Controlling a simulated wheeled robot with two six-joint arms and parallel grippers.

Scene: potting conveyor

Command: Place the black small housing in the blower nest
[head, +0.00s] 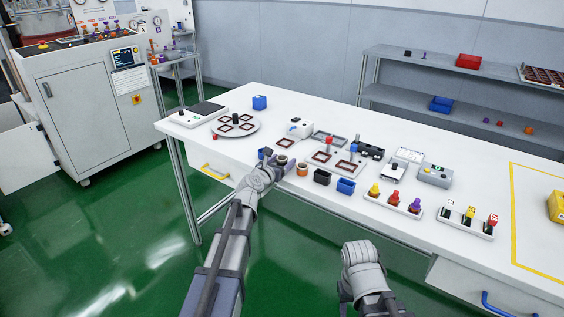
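A small black open-topped box (322,177), which looks like the black small housing, sits near the table's front edge. A blue box of similar shape (346,187) is just right of it. I cannot tell for certain which fixture is the blower nest; a white unit (300,128) stands behind, near the table's middle.
A round plate with dark red square frames (236,125) is at the left. A tray with similar frames (335,161) lies behind the boxes. Racks of coloured parts (393,199) and (467,219) stand right. The table's back strip is mostly clear.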

